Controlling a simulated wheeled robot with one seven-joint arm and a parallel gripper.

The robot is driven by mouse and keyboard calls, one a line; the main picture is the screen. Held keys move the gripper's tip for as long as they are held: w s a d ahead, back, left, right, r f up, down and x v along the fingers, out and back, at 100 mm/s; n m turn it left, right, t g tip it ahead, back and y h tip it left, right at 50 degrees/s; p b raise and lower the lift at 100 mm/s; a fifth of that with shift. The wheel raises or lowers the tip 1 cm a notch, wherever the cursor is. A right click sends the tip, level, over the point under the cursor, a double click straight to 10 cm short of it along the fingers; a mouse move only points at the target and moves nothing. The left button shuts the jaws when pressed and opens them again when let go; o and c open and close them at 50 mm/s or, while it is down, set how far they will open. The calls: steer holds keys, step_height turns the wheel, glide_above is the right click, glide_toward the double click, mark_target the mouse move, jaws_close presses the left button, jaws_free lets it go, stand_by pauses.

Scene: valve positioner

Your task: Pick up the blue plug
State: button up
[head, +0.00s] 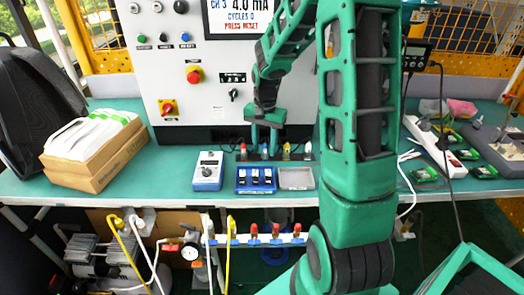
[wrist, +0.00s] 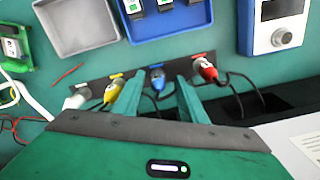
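The blue plug (wrist: 156,76) sits in a dark strip on the bench, with a blue cable running from it. In the head view the blue plug (head: 264,152) is just below my gripper (head: 264,142). My gripper (wrist: 158,88) is open, with one green finger on each side of the blue plug and gaps showing between. Whether the fingertips are down at the plug's full height I cannot tell.
The yellow plug (wrist: 113,90) and the red plug (wrist: 206,69) flank the fingers closely. A white plug (wrist: 77,100) is farther left. A blue tray (head: 241,190), a grey tray (head: 297,187) and a blue-and-white device (head: 207,171) stand in front of the plugs.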

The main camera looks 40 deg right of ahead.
steer(key=shift+f, duration=0.25)
jaws_close()
steer(key=shift+w+r, duration=0.1)
